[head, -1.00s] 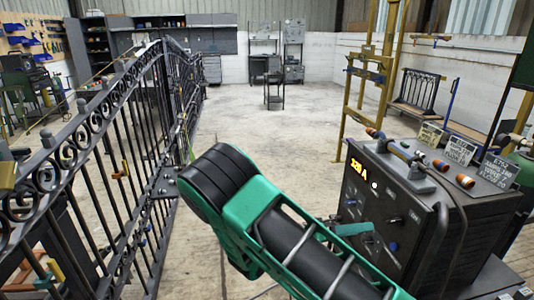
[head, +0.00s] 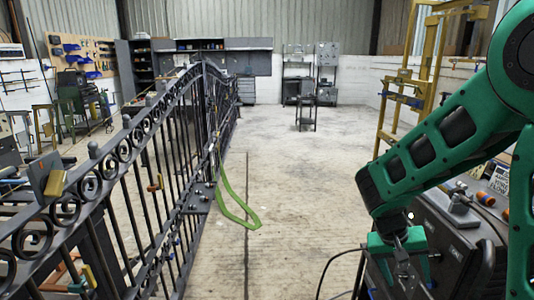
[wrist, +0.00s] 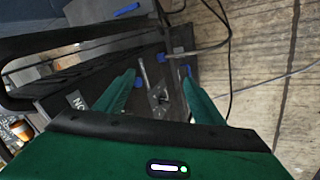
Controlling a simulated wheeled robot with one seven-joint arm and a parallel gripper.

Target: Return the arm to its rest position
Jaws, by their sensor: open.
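My green and black arm rises along the right side of the head view, bent at the elbow. Its lower end points down, with my gripper (head: 402,272) in front of the welding machine (head: 462,232). In the wrist view my gripper (wrist: 157,78) has its two green fingers spread apart with nothing held between them. Beyond the fingers is the machine's dark front panel (wrist: 75,78) with blue knobs and a cable. I cannot tell how far the fingertips are from that panel.
A black iron gate (head: 125,190) with padlocks runs along the left. A green strap-like loop (head: 238,208) hangs beside its latch area. The concrete floor (head: 300,170) between gate and machine is clear. A yellow frame (head: 422,75) stands behind the machine.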

